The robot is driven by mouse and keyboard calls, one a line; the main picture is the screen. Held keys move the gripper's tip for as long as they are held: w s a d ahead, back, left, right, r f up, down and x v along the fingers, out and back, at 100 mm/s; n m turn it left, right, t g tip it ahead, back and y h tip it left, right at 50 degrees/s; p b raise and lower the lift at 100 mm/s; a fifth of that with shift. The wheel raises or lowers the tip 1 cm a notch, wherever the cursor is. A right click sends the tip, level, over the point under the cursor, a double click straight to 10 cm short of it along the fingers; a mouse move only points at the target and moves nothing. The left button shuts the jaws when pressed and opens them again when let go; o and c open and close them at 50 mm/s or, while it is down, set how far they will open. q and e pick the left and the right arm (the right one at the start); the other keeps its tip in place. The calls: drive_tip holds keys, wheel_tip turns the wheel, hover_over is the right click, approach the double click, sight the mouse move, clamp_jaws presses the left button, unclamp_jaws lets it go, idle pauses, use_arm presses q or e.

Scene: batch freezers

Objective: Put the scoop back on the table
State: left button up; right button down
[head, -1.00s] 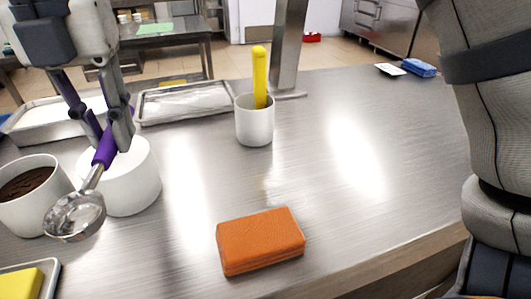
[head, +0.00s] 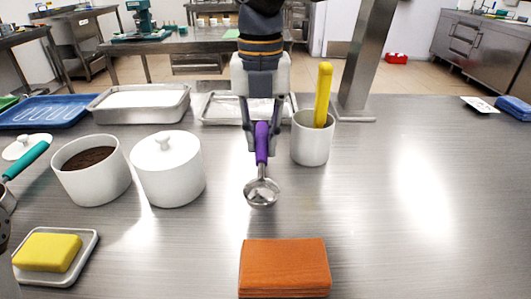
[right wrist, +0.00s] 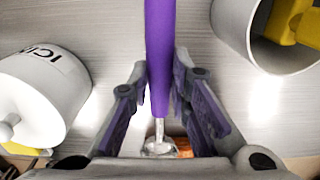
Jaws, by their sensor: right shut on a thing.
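The scoop has a purple handle and a round metal bowl (head: 262,192). My right gripper (head: 262,148) hangs down over the middle of the table (head: 400,240) in the head view and is shut on the scoop's handle. The handle is near upright in the head view, bowl at its lower end. In the right wrist view the purple handle (right wrist: 159,60) passes between the fingers (right wrist: 163,105), and the bowl is partly hidden. I cannot tell whether the bowl touches the table. My left gripper is not clearly in view.
An orange block (head: 284,266) lies in front of the scoop. A lidded white jar (head: 168,170) and a brown-filled pot (head: 92,185) stand left. A white cup (head: 311,148) with a yellow-handled tool stands close right.

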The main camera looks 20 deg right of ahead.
sight(265, 154)
drive_tip(key=shift+w+d+f, duration=0.2)
drive_tip(key=shift+d+f, duration=0.05)
drive_tip(key=shift+f, duration=0.1)
drive_tip(key=shift+w+d+f, duration=0.1)
drive_tip(key=shift+f, duration=0.8)
drive_tip(key=shift+w+d+f, duration=0.1)
drive_tip(key=shift+f, duration=0.75)
drive_tip(key=shift+s+f, duration=0.1)
drive_tip(key=c, duration=1.5)
unclamp_jaws()
drive_tip(key=shift+f, duration=0.1)
use_arm(q)
drive_tip(key=shift+w+r+t+p, duration=0.3)
drive_tip(key=shift+w+r+p, duration=0.05)
drive_tip(key=shift+w+r, duration=0.15)
use_arm(e)
wheel_tip(265, 154, up, 12)
drive_tip(key=shift+r, duration=0.2)
